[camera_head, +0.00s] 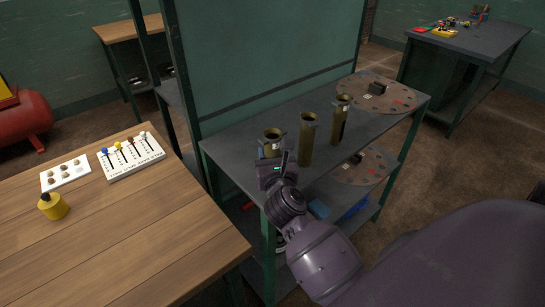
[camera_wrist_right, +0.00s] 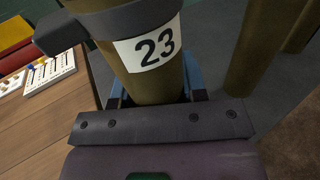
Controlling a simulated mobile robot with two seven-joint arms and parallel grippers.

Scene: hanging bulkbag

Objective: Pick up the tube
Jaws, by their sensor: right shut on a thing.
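Three olive-brown tubes stand upright on the dark grey shelf top (camera_head: 240,143). My right gripper (camera_head: 274,160) is shut on the leftmost tube (camera_head: 272,135), low on its side. In the right wrist view this tube (camera_wrist_right: 160,82) fills the space between the fingers of my right gripper (camera_wrist_right: 155,95); it bears a white label with "23" and a grey band above it. Its base is hidden, so I cannot tell whether it touches the shelf. The middle tube (camera_head: 307,140) and the right tube (camera_head: 341,120) stand apart. My left gripper is not in view.
A green back panel (camera_head: 270,50) rises behind the shelf. A round board (camera_head: 375,94) lies at the shelf's right end. A wooden table (camera_head: 130,220) at left holds a peg rack (camera_head: 132,160) and a yellow container (camera_head: 54,207).

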